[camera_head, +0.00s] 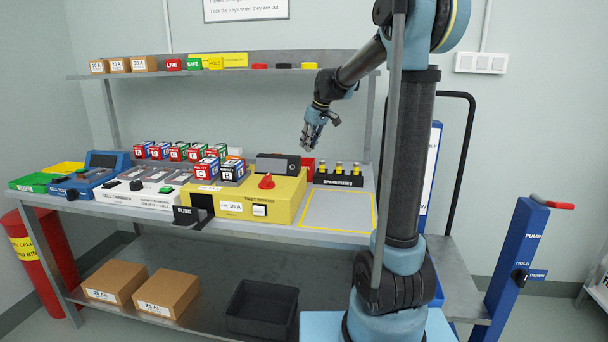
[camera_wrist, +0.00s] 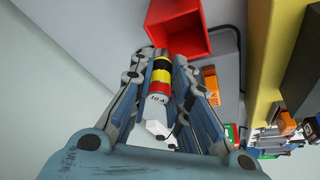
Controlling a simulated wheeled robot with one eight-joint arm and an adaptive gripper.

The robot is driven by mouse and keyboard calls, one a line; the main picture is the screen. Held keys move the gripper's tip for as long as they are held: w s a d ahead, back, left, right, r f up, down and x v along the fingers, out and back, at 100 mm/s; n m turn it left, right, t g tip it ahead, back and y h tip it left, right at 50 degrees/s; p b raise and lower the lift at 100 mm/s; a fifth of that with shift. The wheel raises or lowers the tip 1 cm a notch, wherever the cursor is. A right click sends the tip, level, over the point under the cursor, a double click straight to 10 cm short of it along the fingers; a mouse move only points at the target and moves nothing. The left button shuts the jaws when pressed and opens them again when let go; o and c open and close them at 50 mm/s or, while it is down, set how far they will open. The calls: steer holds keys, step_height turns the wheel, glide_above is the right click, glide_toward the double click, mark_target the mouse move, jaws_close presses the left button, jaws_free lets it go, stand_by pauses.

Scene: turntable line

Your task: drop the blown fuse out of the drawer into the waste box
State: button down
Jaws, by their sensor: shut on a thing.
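My gripper (camera_head: 309,142) is raised above the back of the bench, right of the yellow test bench (camera_head: 283,207). In the wrist view my gripper (camera_wrist: 163,68) is shut on a fuse (camera_wrist: 160,88) with yellow, black, red and white bands and a 10 A mark. An open, empty-looking red box (camera_wrist: 208,42) lies just beyond the fingertips there. In the head view a red box (camera_head: 308,163) stands behind the test bench, partly hidden. The black fuse drawer (camera_head: 190,217) sticks out at the bench's front left; its inside is hard to see.
A spare-fuse rack (camera_head: 338,180) with several fuses stands right of the red box. A bare grey pad with a yellow border (camera_head: 338,211) lies in front of it. Lettered cube cells (camera_head: 207,168) stand left. A shelf (camera_head: 230,73) runs above the bench.

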steer(key=c, duration=1.4)
jaws_free()
steer(key=shift+c, duration=0.2)
steer(key=v, duration=1.1)
steer(key=shift+d+r, duration=0.2)
steer(key=shift+r, duration=0.15)
steer(key=shift+s, duration=0.1)
